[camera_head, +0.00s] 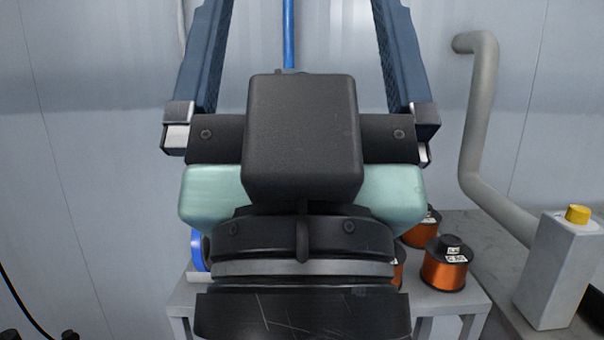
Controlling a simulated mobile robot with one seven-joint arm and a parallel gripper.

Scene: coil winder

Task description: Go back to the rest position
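My gripper (303,12) fills the middle of the head view, seen from behind its dark housing and wrist. Its two dark blue fingers point up the picture and stand wide apart. Their tips run out of the top edge. Nothing shows held between them; only the wall and a thin blue line (289,35) show in the gap.
Several orange copper spools (445,270) stand on a grey table (470,298) at the lower right, partly hidden by my wrist. A blue round part (197,250) shows at left. A grey box (556,270) with a yellow button (578,214) and a bent pipe (478,120) stand at right.

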